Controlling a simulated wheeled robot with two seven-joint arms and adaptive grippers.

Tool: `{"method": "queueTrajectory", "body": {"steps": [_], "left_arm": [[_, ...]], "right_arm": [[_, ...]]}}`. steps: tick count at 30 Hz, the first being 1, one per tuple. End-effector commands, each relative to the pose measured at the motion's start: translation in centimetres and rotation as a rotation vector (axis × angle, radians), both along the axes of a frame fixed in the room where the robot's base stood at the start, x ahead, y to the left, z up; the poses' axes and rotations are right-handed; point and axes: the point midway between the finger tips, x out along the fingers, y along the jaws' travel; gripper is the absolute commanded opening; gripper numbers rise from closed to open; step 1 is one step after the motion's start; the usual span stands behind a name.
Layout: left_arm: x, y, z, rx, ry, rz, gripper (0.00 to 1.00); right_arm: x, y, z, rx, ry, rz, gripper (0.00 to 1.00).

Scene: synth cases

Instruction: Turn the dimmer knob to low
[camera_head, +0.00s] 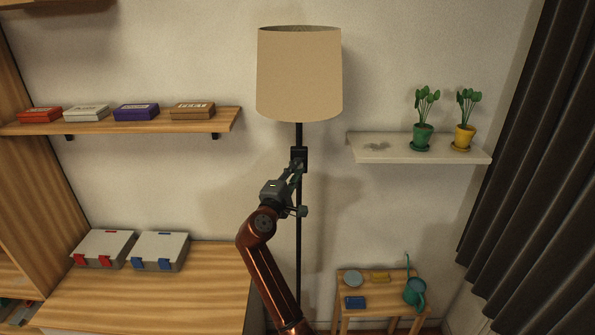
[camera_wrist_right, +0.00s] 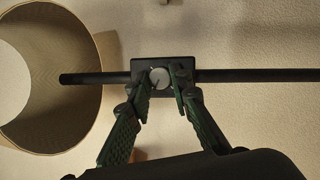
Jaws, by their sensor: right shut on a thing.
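The floor lamp has a beige shade (camera_head: 299,75) and a thin black pole (camera_head: 299,240). A black dimmer box (camera_head: 299,153) sits on the pole below the shade. In the right wrist view the dimmer box (camera_wrist_right: 165,62) carries a round pale dimmer knob (camera_wrist_right: 159,77). My right gripper (camera_head: 298,167) reaches up to the box from below. In the right wrist view its fingertips (camera_wrist_right: 163,79) stand on both sides of the knob, shut on it. The knob is hidden in the head view. I cannot read any setting marks. My left gripper is not in view.
A wooden shelf (camera_head: 120,123) with several small boxes is at left, above a wooden counter (camera_head: 150,295) with two grey cases. At right are a white shelf (camera_head: 430,155) with two potted plants, a small table (camera_head: 385,300) with a watering can, and a dark curtain (camera_head: 535,180).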

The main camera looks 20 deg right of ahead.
Motion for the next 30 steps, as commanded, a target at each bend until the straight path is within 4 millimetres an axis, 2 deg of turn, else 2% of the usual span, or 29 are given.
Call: {"method": "queueTrajectory", "body": {"steps": [12,30], "left_arm": [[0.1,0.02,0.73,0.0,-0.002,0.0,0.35],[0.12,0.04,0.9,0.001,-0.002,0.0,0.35]], "right_arm": [[0.01,0.06,0.17,0.255,-0.071,-0.001,0.0],[0.02,0.01,0.05,0.325,-0.09,-0.002,0.0]]}}
